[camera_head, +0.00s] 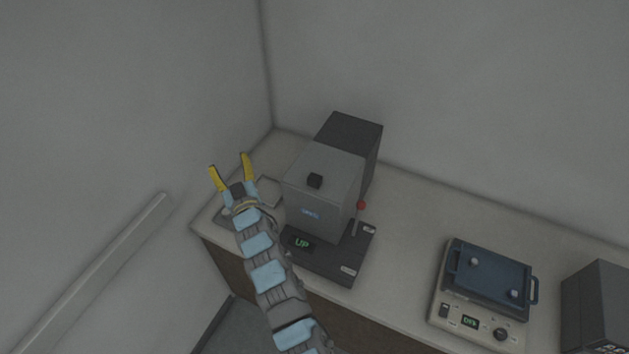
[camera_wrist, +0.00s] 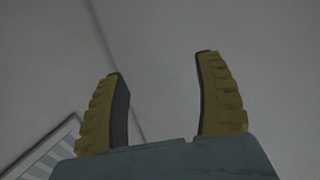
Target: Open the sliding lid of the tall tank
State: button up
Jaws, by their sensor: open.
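The wrist view shows the open fingers (camera_wrist: 160,65) against plain wall, with no tank in sight.
The grey unit has a dark base with a green "UP" display (camera_head: 301,243) and a red-knobbed lever (camera_head: 361,206) at its right. A blue-topped device (camera_head: 490,279) and a dark box (camera_head: 597,308) stand farther right. Bare bench (camera_head: 405,235) lies between. Walls close in behind and left.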

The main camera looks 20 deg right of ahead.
jog(key=w+d+r+m+g+h+b, duration=0.1)
jog(key=w+d+m+g+h, duration=0.25)
jog(key=d, duration=0.35)
jog(key=w+d+r+m+g+h+b, duration=0.1)
jog(key=w+d+r+m+g+h, duration=0.15)
jog(key=d+g, duration=0.3)
jog(key=s+d+r+m+g+y+b, duration=0.1)
jog(key=s+d+m+g, duration=0.2)
jog(key=s, duration=0.4)
jog(key=s+d+r+m+g+b, duration=0.1)
jog(key=s+d+m+g, duration=0.15)
jog(key=s+g, duration=0.35)
jog(key=t+b, duration=0.1)
send_near(314, 177)
jog(key=p+x, duration=0.2)
jog(key=x, duration=0.9)
jog(key=shift+s, duration=0.1)
jog(key=shift+c, duration=0.3)
grip_shut()
